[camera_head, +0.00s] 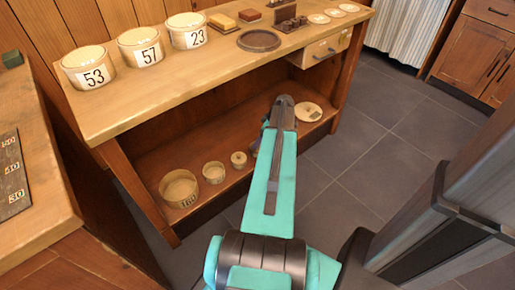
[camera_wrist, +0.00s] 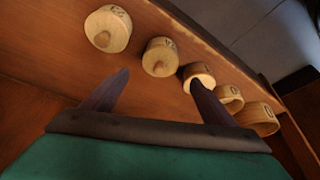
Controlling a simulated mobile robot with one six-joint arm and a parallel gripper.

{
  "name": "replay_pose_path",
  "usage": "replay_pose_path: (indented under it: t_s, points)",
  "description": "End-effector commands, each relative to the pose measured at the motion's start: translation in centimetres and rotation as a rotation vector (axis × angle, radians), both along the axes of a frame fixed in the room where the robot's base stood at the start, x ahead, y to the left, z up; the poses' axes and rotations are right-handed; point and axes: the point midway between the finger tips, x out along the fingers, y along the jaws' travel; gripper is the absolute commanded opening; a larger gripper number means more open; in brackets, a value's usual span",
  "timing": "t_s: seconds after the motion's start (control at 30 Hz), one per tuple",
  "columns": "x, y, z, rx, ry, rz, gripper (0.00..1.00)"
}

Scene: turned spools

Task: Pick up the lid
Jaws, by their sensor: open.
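A pale round lid-like piece with a knob (camera_head: 308,112) lies on the lower shelf at its right end in the head view. What seems to be the same piece (camera_wrist: 107,28) is at the upper left in the wrist view, with its knob towards me. A smaller knobbed piece (camera_wrist: 160,57) is beside it, between my fingertips in the picture. I cannot tell which one is the lid meant. My gripper (camera_wrist: 158,80) is open and appears empty over the shelf. In the head view my arm hides part of the row.
A round box marked 160 (camera_head: 180,188), a smaller round box (camera_head: 214,172) and a small round piece (camera_head: 239,160) stand on the lower shelf (camera_head: 190,141). The counter (camera_head: 190,84) above holds numbered canisters (camera_head: 89,68) and a dark round tray (camera_head: 259,40). The tiled floor is clear.

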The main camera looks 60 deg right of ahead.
Motion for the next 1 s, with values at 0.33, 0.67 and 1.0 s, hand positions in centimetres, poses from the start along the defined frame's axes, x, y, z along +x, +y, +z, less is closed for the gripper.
replay_pose_path:
  t_s: [0.33, 0.67, 1.0]
  points:
    - [0.5, 0.1, -1.1, 0.0, 0.0, 0.0, 0.79]
    - [0.8, 0.1, -2.0, 0.001, 0.0, 0.001, 0.79]
    - [2.1, 0.1, -5.5, 0.001, 0.0, 0.001, 0.79]
